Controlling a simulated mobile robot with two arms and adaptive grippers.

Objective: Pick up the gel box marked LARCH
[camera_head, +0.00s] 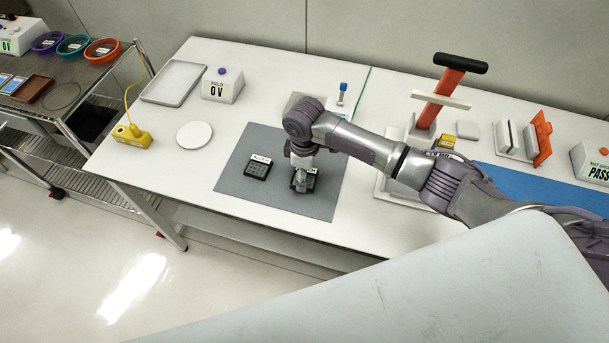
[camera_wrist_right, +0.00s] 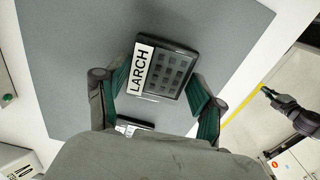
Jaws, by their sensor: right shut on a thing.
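The gel box marked LARCH (camera_wrist_right: 168,72) is a black tray with a grid of pockets and a white label. It sits between the two teal fingers of my right gripper (camera_wrist_right: 158,92), which is shut on it. In the head view this box (camera_head: 311,182) is mostly hidden under my right gripper (camera_head: 302,187), low over the grey mat (camera_head: 235,185). I cannot tell whether it touches the mat. A second black gel box (camera_head: 257,171) lies to its left, its label too small to read surely. My left gripper (camera_wrist_right: 272,95) seems to show small at the wrist view's right; its opening is unclear.
A white dish (camera_head: 194,135), a yellow device (camera_head: 131,136), a grey tray (camera_head: 174,82) and a field meter (camera_head: 222,86) stand left of the mat. The mat's left front is free.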

